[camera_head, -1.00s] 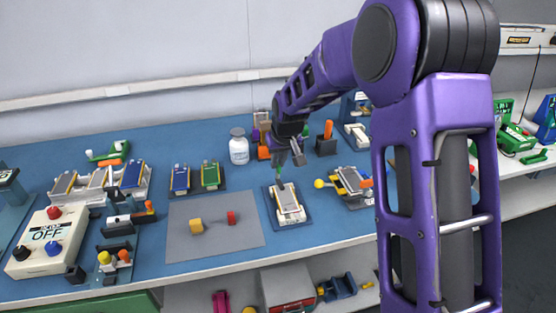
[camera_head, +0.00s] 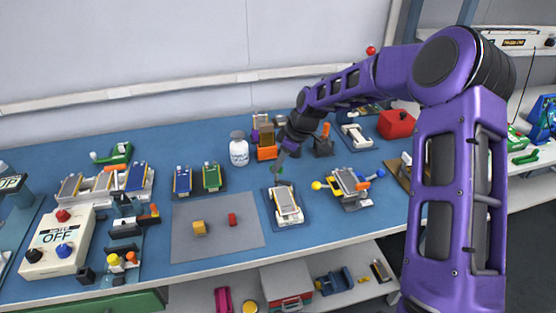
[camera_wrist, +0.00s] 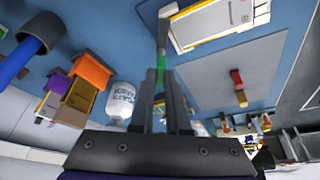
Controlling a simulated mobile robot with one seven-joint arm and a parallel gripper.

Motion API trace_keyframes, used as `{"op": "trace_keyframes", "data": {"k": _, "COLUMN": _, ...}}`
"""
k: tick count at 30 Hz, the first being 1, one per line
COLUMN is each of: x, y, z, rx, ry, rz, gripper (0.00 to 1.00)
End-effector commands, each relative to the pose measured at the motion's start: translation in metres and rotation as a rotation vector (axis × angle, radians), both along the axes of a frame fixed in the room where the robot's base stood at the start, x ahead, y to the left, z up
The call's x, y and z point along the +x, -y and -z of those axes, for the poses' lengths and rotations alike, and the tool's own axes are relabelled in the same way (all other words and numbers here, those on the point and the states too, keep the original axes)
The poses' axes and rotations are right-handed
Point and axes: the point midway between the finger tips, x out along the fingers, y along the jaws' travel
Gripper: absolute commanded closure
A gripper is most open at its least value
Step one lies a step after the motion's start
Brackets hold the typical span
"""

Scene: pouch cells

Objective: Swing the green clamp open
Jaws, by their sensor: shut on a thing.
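My gripper (camera_head: 281,165) hangs just behind a small fixture (camera_head: 273,214) that holds a pale pouch cell (camera_head: 286,200). The green clamp (camera_head: 279,171) shows as a small green piece at the fixture's back edge, by my fingertips. In the wrist view my gripper (camera_wrist: 162,76) is shut on the green clamp's bar (camera_wrist: 163,38), which runs from between the fingers toward the pale cell. The clamp's pivot is too small to make out.
A fixture with a yellow knob (camera_head: 317,186) is close on the right. A grey mat (camera_head: 216,242) with two small blocks lies on the left.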

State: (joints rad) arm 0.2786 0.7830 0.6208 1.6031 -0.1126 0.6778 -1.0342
Motion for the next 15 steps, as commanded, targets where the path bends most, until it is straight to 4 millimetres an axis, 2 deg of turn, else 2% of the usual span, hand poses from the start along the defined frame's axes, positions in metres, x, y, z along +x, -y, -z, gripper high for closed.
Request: {"op": "trace_keyframes", "data": {"k": 15, "x": 0.0029, "y": 0.0006, "z": -0.0001, "rx": -0.001, "ry": 0.000, "rz": -0.432, "gripper": 1.00}}
